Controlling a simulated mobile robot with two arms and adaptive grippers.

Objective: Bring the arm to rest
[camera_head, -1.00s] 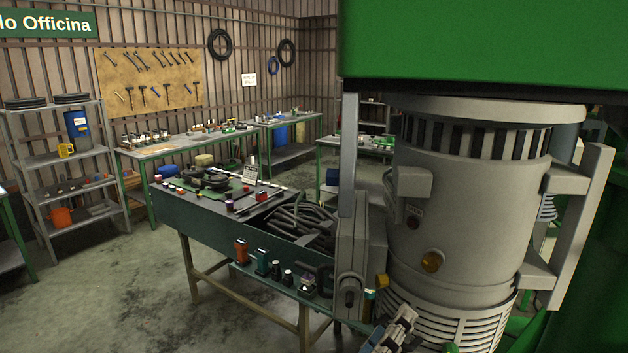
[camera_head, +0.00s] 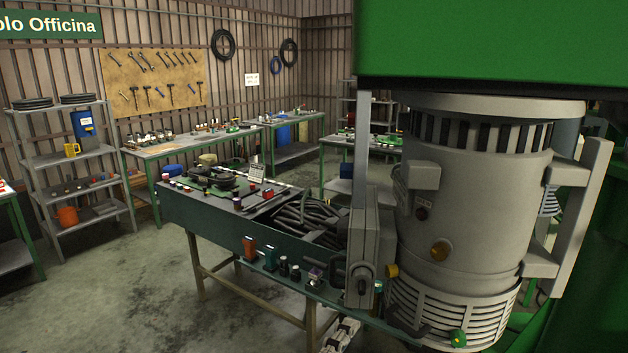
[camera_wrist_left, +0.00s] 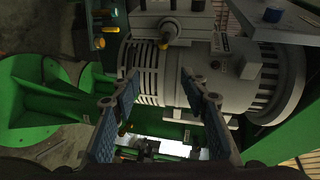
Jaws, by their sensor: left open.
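My left gripper (camera_wrist_left: 160,88) is open in the left wrist view, with two blue-padded fingers spread apart and nothing between them. Beyond the fingertips lies the grey cylindrical motor housing (camera_wrist_left: 205,72) of the machine. I cannot tell the exact gap between them. In the head view the same grey housing (camera_head: 470,195) stands upright under a large green block (camera_head: 490,45). A small grey and white piece, apparently part of my left arm (camera_head: 343,335), shows at the bottom edge. My right gripper is not in view.
A workbench (camera_head: 215,225) with tools, small bottles and a bin of black parts (camera_head: 308,220) stands left of the machine. A grey shelf (camera_head: 80,160) is at the far left. Green flanged metal (camera_wrist_left: 45,95) lies left of the fingers. Floor (camera_head: 130,290) is clear at the front left.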

